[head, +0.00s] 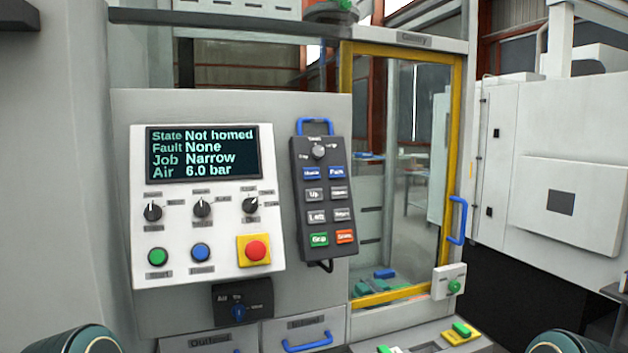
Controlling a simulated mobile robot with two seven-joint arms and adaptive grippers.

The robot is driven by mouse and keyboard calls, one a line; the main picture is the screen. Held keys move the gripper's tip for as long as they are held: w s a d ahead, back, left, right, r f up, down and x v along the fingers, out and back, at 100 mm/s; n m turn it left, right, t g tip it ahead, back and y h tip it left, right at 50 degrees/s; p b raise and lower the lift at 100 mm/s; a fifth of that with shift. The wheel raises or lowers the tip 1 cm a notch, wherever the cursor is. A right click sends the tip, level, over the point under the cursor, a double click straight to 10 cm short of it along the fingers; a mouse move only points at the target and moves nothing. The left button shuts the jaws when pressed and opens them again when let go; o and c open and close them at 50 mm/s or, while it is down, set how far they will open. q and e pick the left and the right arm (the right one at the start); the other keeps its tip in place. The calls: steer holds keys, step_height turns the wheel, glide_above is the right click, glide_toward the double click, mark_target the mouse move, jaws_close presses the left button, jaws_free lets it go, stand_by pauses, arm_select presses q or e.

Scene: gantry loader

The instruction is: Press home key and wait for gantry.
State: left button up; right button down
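The control panel (207,270) has a dark screen (202,153) reading State Not homed, Fault None, Job Narrow, Air 6.0 bar. To its right hangs a dark handheld pendant (298,225) with a blue handle, a top knob and several keys. Its upper-left blue key (311,173) has a small blurred label that may read Home; another blue key (336,172) is beside it. Grey keys sit below, then a green and an orange one. The gantry itself is not clearly visible. Only parts of my arms show at the bottom corners; neither gripper is in view.
The panel has three knobs, a green button (158,257), a blue button (201,252) and a red emergency stop (256,250). A yellow-framed glass door (456,120) with a blue handle (457,221) appears shut. Drawers (303,328) lie below. A white cabinet (570,150) stands right.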

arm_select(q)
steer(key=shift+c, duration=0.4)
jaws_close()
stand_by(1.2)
